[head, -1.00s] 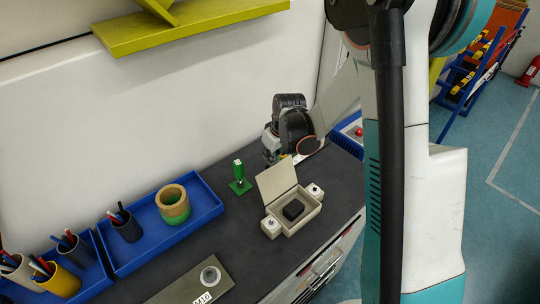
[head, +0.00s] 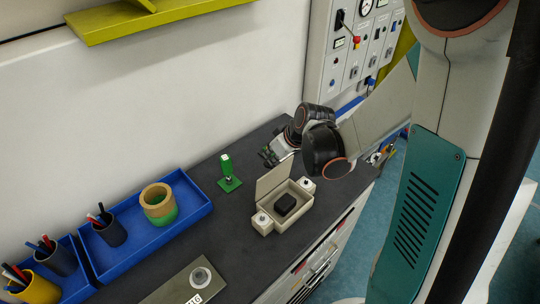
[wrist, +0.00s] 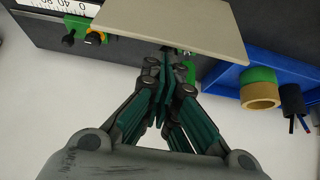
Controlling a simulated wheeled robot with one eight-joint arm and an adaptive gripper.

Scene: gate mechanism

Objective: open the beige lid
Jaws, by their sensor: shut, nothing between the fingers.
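The beige lid (head: 274,180) stands raised, roughly upright, along the back edge of its small beige box (head: 285,218). The box is open at the top and holds a black block (head: 285,204). My gripper (head: 270,156) is behind the lid, on the wall side, at about the height of its top edge. In the wrist view the lid shows as a flat beige plate (wrist: 175,22) just past the fingertips. My gripper (wrist: 167,72) is shut and empty there. The fingertips are close to the plate; I cannot tell whether they touch it.
A green stand (head: 229,174) is left of the box. Blue trays (head: 140,246) hold pen cups and a yellow-green ring-shaped cup (head: 159,203). A plate with a round knob (head: 201,276) lies in front. A control panel (head: 350,60) is on the wall behind.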

